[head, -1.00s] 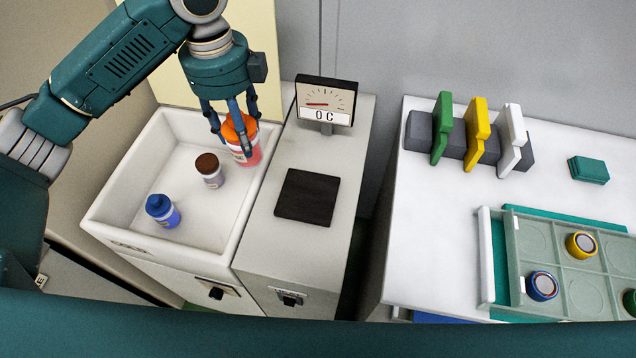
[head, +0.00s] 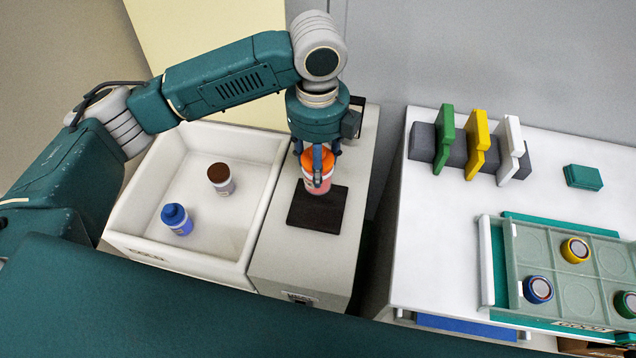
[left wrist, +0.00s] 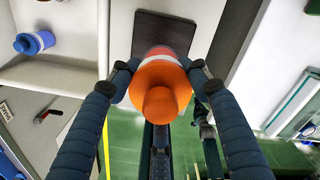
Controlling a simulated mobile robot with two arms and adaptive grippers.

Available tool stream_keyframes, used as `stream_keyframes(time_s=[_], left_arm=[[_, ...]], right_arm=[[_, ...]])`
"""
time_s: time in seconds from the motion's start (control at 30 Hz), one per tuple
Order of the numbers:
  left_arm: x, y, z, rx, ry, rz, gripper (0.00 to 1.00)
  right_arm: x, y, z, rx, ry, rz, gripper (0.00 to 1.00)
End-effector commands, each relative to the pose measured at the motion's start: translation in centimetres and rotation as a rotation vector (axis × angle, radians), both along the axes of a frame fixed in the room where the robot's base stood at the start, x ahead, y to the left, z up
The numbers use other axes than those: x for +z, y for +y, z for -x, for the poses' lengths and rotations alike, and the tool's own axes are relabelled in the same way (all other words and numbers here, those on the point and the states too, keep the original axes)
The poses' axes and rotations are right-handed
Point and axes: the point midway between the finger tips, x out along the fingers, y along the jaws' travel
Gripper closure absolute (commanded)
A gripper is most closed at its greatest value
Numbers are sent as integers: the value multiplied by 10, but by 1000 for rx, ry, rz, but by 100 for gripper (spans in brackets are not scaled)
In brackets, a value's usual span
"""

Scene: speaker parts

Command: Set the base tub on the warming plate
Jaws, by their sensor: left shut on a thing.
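The tub with the orange lid and pink-red body (head: 318,180) is in my left gripper (head: 318,168), upright, at the dark warming plate (head: 325,218) on the grey cabinet. In the left wrist view the orange lid (left wrist: 160,92) sits between my two fingers (left wrist: 160,78), with the dark plate (left wrist: 162,34) partly hidden beyond it. I cannot tell whether the tub's bottom touches the plate. My right gripper is not in view.
A white basin (head: 122,217) on the left holds a brown-lidded tub (head: 221,179) and a blue tub (head: 177,220). A white table (head: 440,220) on the right bears green, yellow and white upright pieces and a compartment tray (head: 490,270). A gap separates cabinet and table.

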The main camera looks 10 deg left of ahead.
Motion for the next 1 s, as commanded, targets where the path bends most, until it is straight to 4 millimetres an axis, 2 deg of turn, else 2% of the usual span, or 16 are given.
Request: stream_keyframes(time_s=[0.13, 0.37, 0.6, 1.0], left_arm=[[-29, 0, 1, -1, 1, 0, 85], [-47, 0, 0, 1, 0, 0, 85], [-81, 0, 0, 0, 1, 0, 85], [-89, 0, 0, 0, -1, 0, 85]], right_arm=[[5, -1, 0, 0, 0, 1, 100], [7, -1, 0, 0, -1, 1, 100], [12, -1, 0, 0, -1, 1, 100], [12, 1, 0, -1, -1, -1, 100]])
